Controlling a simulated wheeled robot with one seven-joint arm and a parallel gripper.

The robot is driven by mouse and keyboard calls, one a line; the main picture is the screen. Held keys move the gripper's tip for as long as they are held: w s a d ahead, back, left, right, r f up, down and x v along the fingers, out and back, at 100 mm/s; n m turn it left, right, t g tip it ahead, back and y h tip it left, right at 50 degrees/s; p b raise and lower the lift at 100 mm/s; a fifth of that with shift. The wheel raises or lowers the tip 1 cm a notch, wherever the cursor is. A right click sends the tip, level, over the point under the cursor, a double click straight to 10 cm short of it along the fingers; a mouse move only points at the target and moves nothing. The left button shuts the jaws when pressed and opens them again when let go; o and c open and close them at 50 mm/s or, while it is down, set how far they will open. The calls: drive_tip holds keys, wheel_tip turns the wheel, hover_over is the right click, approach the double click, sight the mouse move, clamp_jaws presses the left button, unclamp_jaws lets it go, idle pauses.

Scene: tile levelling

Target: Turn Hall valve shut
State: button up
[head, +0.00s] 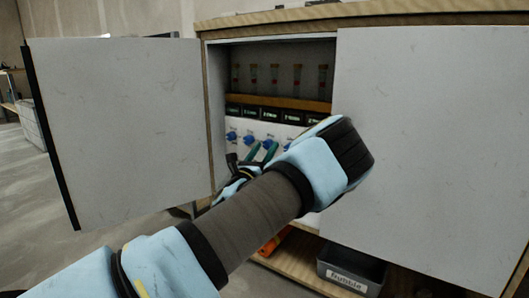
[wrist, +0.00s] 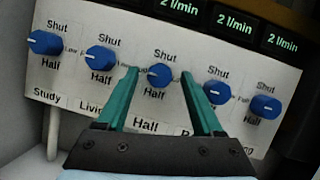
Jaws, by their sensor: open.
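The Hall valve is a blue knob (wrist: 158,75) in the middle of a row on a white panel, with "Shut" printed above it and the "Hall" label (wrist: 146,126) below. Its white mark points left, away from "Shut". My gripper (wrist: 160,78) is open, its green fingers on either side of the Hall knob in the picture. I cannot tell whether they touch it or how far in front they are. In the head view my gripper (head: 262,151) reaches into the cabinet, and my arm hides part of the row.
Neighbouring blue knobs, Living (wrist: 100,57) and one to the right (wrist: 216,92), sit close to the fingers. Displays (wrist: 234,22) read "2 l/min". The cabinet has an open left door (head: 125,120) and a right door panel (head: 430,140). A dark bin (head: 350,272) stands below.

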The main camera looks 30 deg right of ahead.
clamp_jaws()
idle(0.6)
